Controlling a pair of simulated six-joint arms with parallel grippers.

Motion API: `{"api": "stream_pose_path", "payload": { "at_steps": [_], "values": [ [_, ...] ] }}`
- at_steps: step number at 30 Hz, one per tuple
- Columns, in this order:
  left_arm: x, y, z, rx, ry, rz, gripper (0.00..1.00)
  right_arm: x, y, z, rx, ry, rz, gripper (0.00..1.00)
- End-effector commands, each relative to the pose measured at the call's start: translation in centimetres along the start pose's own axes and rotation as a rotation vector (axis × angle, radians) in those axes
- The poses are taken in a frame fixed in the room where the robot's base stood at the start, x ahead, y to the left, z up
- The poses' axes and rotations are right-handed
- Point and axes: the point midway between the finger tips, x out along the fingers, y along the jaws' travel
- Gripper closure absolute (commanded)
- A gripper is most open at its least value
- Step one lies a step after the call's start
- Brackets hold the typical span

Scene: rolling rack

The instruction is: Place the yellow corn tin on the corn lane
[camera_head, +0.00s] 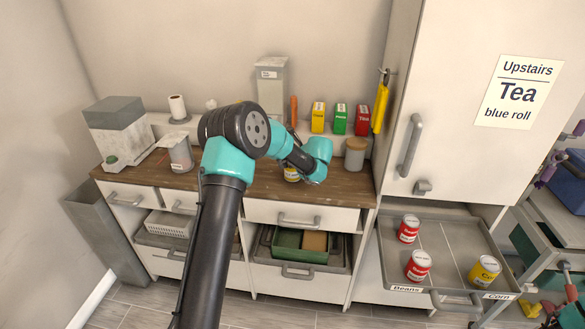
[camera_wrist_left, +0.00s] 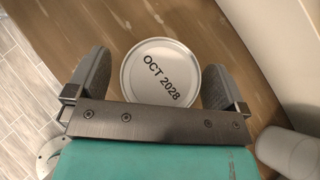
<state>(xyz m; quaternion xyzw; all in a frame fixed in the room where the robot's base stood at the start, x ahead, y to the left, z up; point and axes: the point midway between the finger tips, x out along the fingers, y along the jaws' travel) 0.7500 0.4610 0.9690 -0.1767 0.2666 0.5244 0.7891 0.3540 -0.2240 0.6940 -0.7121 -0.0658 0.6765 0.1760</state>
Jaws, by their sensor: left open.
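A yellow-labelled tin (camera_head: 291,174) stands on the wooden counter, mostly hidden behind my left arm. In the left wrist view its round silver lid (camera_wrist_left: 166,72) reads "OCT 2028". My left gripper (camera_wrist_left: 158,85) is open, with one finger on each side of the lid; whether they touch the tin I cannot tell. The pulled-out grey tray (camera_head: 440,238) at the right has a Corn label (camera_head: 497,296) and a Beans label (camera_head: 407,288) on its front. Another yellow corn tin (camera_head: 484,271) stands in the corn lane. My right gripper is not in view.
Two red tins (camera_head: 409,229) (camera_head: 418,266) stand in the beans lane. A grey canister (camera_head: 355,153) and yellow, green and red boxes (camera_head: 340,119) stand near my left gripper. The tall white cabinet (camera_head: 470,60) rises right of the counter, above the tray.

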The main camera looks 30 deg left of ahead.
Motion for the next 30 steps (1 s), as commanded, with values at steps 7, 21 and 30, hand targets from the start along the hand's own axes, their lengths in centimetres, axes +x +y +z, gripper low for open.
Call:
{"api": "stream_pose_path", "payload": {
  "at_steps": [7,21,30],
  "values": [
    [0.2,-0.02,0.06,0.0,-0.001,-0.001,0.01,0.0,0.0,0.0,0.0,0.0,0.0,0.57],
    [0.18,-0.02,0.05,0.0,-0.001,-0.001,0.21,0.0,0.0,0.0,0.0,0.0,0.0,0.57],
    [0.18,-0.02,0.05,0.0,-0.001,-0.001,0.5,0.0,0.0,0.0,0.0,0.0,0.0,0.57]
  ]
}}
